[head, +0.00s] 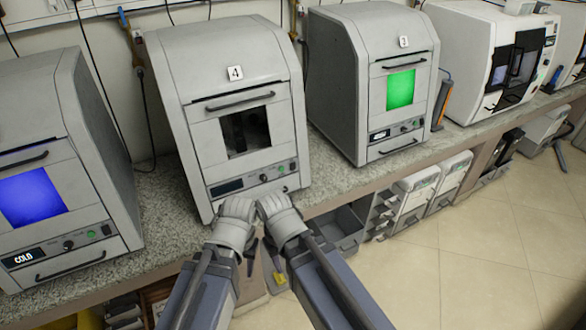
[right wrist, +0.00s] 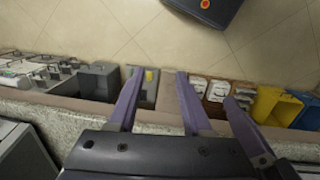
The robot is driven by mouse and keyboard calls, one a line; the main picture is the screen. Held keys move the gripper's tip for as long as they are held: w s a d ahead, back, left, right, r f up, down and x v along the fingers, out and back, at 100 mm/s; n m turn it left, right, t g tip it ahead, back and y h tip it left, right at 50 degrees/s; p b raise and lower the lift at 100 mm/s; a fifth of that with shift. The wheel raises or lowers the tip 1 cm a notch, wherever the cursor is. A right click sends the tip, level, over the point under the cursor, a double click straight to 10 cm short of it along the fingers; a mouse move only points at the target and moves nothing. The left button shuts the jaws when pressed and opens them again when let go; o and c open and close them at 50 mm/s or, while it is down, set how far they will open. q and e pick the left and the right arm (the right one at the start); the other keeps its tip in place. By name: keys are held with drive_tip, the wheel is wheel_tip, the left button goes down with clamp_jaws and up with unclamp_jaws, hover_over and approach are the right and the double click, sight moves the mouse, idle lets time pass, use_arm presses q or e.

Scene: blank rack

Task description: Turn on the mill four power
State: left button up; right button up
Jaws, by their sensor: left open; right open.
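Mill four (head: 180,75), the grey machine with the "4" label, stands on the counter in the head view. Its window (head: 246,131) is dark and its display (head: 227,187) is unlit. Its lower panel has a black knob (head: 264,177) and a small green button (head: 292,166). My left gripper (head: 248,257) and right gripper (head: 275,262) are side by side below the mill's front, pointing down, apart from the panel. Both are open and empty. The right wrist view shows the right fingers (right wrist: 157,75) spread above the counter's front edge.
Mill three (head: 335,70) at right has a green lit window. The mill at left (head: 22,100) has a blue window and reads "COLD". A white machine (head: 470,40) stands farther right. Bins (head: 345,228) fill the shelf under the counter (head: 160,205). The tiled floor (head: 470,260) at right is clear.

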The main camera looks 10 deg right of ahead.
drive_tip(key=shift+w+f, duration=0.1)
drive_tip(key=shift+f, duration=0.1)
drive_tip(key=shift+c, duration=0.8)
drive_tip(key=w+a+f+y+b, duration=0.1)
drive_tip(key=w+f+b, duration=0.1)
drive_tip(key=w+a+f+m+t+y+b, duration=0.1)
drive_tip(key=f+y+b, duration=0.1)
drive_tip(key=b, duration=0.1)
drive_tip(key=w+a+f+m+y+b, duration=0.1)
drive_tip(key=w+a+f+b, duration=0.1)
drive_tip(key=shift+w+t+y, duration=0.3)
drive_tip(key=shift+w+t, duration=0.05)
drive_tip(key=shift+t, duration=0.05)
drive_tip(key=c, duration=0.6)
drive_tip(key=w+f+m+t+y+b, duration=0.1)
drive_tip(key=w+m+t+y+b, duration=0.2)
drive_tip(key=w+b, duration=0.4)
drive_tip(key=shift+w+a+t+y, duration=0.3)
drive_tip(key=shift+w+y, duration=0.05)
drive_tip(key=shift+y, duration=0.15)
drive_tip(key=w+d+r+m+t+h+b, duration=0.1)
drive_tip(key=w+d+m+t+b, duration=0.5)
drive_tip(key=d, duration=0.3)
drive_tip(key=w+d+r+m+t+b, duration=0.1)
drive_tip(key=w+d+m+t+b, duration=0.4)
drive_tip(key=d, duration=0.4)
drive_tip(key=shift+w+d+r+m+t+h+b, duration=0.35)
drive_tip(key=shift+w+m+b, duration=0.2)
drive_tip(key=shift+w+m, duration=0.5)
